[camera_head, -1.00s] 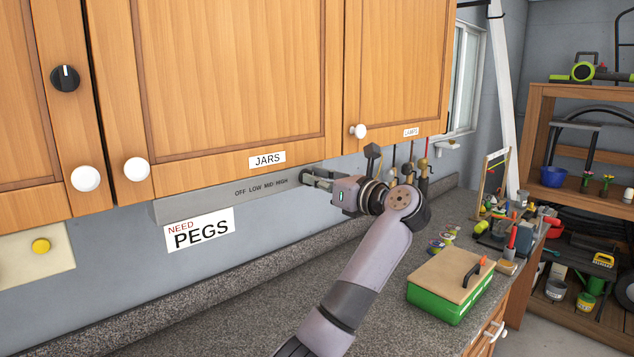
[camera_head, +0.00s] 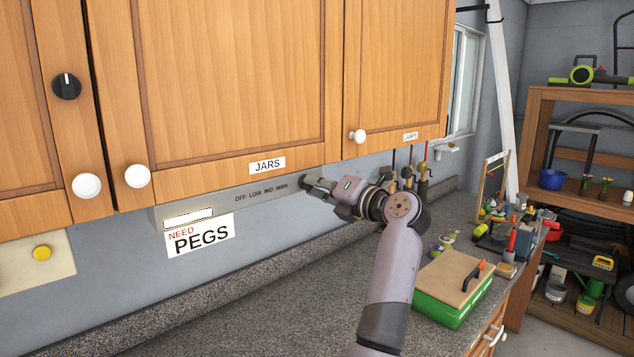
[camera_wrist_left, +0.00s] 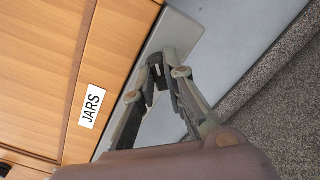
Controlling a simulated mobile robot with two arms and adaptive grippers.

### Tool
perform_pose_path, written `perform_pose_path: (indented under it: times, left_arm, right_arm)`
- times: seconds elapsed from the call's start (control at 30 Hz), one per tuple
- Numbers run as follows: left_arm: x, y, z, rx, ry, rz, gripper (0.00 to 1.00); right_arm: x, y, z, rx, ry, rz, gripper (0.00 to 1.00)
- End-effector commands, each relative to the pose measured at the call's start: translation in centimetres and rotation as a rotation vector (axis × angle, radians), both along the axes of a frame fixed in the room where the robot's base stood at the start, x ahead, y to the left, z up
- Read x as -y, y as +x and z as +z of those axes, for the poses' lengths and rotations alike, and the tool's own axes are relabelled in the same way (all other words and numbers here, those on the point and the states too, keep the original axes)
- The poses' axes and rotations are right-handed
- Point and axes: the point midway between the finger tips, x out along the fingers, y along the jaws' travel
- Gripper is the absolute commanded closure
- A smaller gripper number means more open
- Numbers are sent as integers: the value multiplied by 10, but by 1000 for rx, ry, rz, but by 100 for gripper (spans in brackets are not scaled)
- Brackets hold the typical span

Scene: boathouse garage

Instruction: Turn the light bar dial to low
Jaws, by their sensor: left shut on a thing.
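The light bar (camera_head: 225,203) is a grey strip under the wooden cupboards, printed OFF LOW MID HIGH. A bright lit panel (camera_head: 188,217) shows at its left part. The dial (camera_head: 305,182) is at the bar's right end, just right of HIGH, mostly covered by my fingers. My left gripper (camera_head: 312,184) is shut on the dial, its arm reaching up from the bottom. In the left wrist view both fingertips (camera_wrist_left: 162,75) close around the small dark dial (camera_wrist_left: 156,71). I cannot tell which setting the dial points to. My right gripper is out of view.
Cupboard doors with white knobs (camera_head: 138,176) hang just above the bar. A NEED PEGS sign (camera_head: 200,235) is below it. A black knob (camera_head: 66,86) is at the upper left. A green box with a wooden lid (camera_head: 450,280) stands on the speckled counter (camera_head: 290,300).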

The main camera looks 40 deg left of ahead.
Motion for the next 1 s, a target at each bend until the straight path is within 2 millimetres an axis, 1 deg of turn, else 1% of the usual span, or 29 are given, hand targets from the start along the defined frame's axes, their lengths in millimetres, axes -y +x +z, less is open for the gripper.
perform_pose_path:
  times: [0.3, 0.8, 0.83, 1.0]
  left_arm:
    - [1, 1, 1, -97, 11, -3, 100]
    - [1, 1, 1, -111, 14, -3, 100]
    - [1, 1, 1, -111, 13, -2, 86]
    - [0, 1, 1, -111, 12, -2, 75]
  right_arm:
    - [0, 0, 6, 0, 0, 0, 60]
    - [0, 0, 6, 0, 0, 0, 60]
    - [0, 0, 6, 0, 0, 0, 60]
    - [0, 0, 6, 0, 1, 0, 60]
